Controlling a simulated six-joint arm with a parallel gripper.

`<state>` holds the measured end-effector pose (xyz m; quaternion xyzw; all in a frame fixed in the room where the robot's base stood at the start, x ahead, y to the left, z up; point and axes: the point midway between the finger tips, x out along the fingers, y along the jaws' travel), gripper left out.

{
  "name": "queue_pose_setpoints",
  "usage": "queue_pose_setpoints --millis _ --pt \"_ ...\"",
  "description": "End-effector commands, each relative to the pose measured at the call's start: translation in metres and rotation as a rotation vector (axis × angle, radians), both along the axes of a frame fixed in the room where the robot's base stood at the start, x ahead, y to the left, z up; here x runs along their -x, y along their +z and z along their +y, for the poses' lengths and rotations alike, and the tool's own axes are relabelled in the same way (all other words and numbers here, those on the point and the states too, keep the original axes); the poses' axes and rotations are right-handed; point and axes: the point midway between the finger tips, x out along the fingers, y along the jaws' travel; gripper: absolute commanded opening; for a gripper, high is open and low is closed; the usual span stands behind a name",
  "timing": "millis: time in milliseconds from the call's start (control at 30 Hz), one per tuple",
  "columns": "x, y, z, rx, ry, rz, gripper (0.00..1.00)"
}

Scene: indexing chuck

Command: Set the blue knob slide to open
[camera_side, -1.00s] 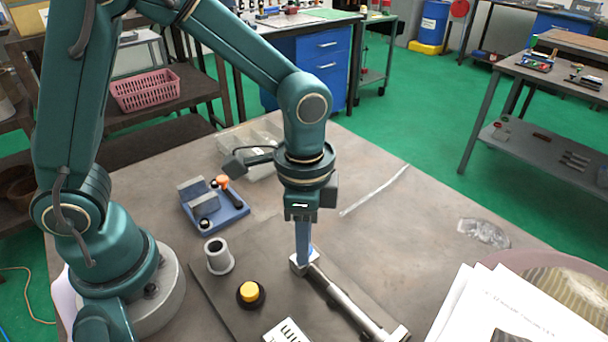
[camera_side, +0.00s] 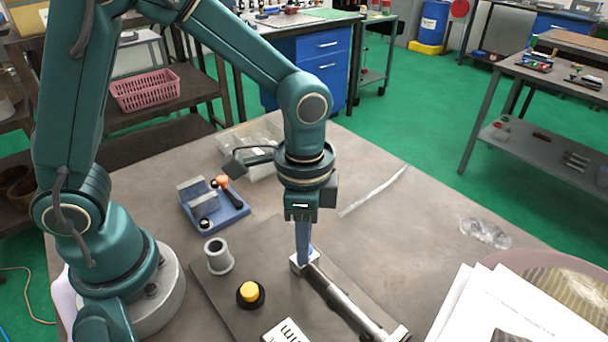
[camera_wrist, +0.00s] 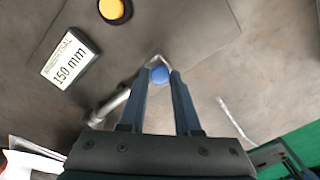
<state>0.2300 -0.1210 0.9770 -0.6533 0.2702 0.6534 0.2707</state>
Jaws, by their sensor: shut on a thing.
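The blue knob (camera_wrist: 159,75) shows between my fingertips in the wrist view. My gripper (camera_wrist: 158,80) is shut on the blue knob. The slide is a grey metal rail (camera_side: 345,303) that runs from under my gripper to an end block (camera_side: 398,334) at the lower right. The knob is at the upper-left end of the rail.
A dark plate carries the rail, a yellow button (camera_side: 249,292), a grey hollow cylinder (camera_side: 218,256) and a "150 mm" label (camera_wrist: 71,58). A blue fixture (camera_side: 214,208) stands behind. Papers (camera_side: 490,310) lie at the right. The table right of my gripper is mostly clear.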

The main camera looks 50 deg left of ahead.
Motion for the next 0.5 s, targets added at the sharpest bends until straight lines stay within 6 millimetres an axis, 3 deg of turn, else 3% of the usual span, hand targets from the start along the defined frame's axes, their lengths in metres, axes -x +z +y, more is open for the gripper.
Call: queue_pose_setpoints --millis 233,500 --pt "0.0 0.001 0.009 0.001 0.005 0.001 0.0" --pt "-0.002 0.001 0.06 0.001 0.011 -0.001 0.0"
